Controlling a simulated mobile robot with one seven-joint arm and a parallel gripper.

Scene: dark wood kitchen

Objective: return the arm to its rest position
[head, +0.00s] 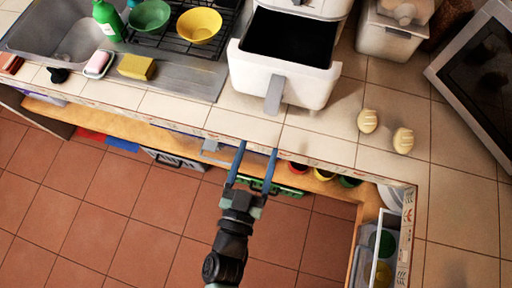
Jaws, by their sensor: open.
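My gripper (257,166) is in the lower middle of the head view, at the end of my dark arm (230,245). Its two long blue fingers are apart and point up the picture toward the counter's front edge. Nothing shows between the fingers. The fingertips overlap the counter edge in the picture; I cannot tell whether they are above it or in front of it.
The tiled counter (180,108) bears a white air fryer (300,82) with its drawer pulled out, and two pale rolls (368,121). A sink (60,40), green bowl (150,16) and yellow bowl (199,25) are left. Below, shelves hold several items. The tiled floor (120,220) is clear.

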